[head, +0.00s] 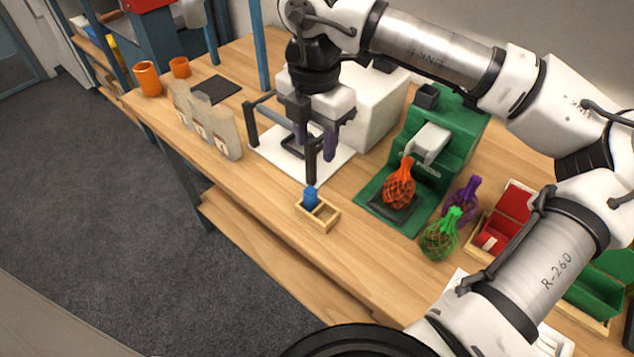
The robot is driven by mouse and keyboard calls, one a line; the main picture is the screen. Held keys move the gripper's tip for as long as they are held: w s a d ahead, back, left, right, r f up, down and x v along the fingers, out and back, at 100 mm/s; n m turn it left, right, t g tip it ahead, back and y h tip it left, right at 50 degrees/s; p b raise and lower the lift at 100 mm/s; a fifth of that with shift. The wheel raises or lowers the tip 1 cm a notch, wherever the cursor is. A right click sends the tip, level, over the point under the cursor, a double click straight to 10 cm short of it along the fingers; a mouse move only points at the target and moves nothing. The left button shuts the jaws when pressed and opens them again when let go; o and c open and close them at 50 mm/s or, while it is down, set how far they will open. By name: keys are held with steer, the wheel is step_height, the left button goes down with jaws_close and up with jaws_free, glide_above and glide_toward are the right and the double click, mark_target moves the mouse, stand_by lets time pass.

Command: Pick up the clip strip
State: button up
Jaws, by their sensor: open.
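I cannot make out the clip strip for certain. A small wooden holder (328,217) with compartments stands near the front table edge, with a blue piece (310,196) upright in its left part; I cannot tell what the blue piece is. My gripper (320,168) points down above the white base plate of a dark stand (266,158), behind the wooden holder. Its dark fingers are apart, and I see nothing held between them. Purple material (329,140) shows by the fingers, partly hidden.
A green machine (441,130) carries a red net bag (399,186). Green (439,238) and purple (465,196) net bags stand beside it. A red bin (514,207) is at right. Pale bags (226,135) and orange cups (148,79) stand left. Table front is clear beside the holder.

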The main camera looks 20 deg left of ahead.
steer(key=p, duration=0.1)
glide_above(310, 190)
steer(key=f, duration=0.8)
steer(key=shift+d, duration=0.4)
steer(key=f, duration=0.1)
steer(key=f+p, duration=0.1)
steer(key=f, duration=0.1)
steer(key=f+p, duration=0.1)
steer(key=shift+a+f, duration=0.2)
steer(key=shift+a, duration=0.2)
steer(key=shift+f, duration=0.5)
jaws_close()
